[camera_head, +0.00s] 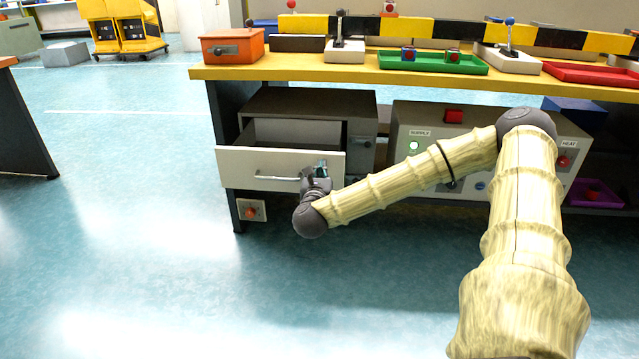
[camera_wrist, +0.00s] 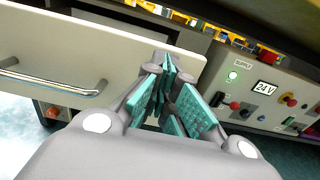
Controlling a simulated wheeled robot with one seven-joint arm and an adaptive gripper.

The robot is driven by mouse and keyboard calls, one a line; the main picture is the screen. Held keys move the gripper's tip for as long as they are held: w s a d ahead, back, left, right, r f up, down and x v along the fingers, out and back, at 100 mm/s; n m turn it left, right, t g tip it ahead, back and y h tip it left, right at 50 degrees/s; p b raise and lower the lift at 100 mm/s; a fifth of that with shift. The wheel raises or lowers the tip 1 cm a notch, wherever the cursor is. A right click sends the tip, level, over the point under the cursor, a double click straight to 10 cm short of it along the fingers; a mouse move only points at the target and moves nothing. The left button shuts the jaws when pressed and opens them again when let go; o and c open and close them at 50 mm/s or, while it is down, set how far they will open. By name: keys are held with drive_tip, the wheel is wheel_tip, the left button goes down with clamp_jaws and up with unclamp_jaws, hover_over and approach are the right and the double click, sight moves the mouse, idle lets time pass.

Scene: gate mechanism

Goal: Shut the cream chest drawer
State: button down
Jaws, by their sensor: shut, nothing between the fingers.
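The cream chest drawer (camera_head: 240,169) stands pulled out of the dark grey chest (camera_head: 310,103) under the yellow bench. Its open inside shows behind the cream front. A metal bar handle (camera_head: 277,178) runs across the front; it also shows in the wrist view (camera_wrist: 50,82). My gripper (camera_head: 320,168) is at the right end of the drawer front, right of the handle. In the wrist view my gripper (camera_wrist: 168,85) has its teal finger pads together with nothing between them, close to the right part of the cream front (camera_wrist: 95,45). I cannot tell whether the fingertips touch it.
A grey control panel (camera_head: 415,120) with a supply lamp and knobs stands right of the chest. The yellow bench top (camera_head: 300,70) above carries an orange box (camera_head: 232,46), levers and trays. A small switch box (camera_head: 251,210) sits below the drawer.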

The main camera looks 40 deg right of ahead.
drive_tip(key=shift+b+x, duration=0.4)
drive_tip(key=shift+x, duration=1.4)
drive_tip(key=shift+w, duration=0.1)
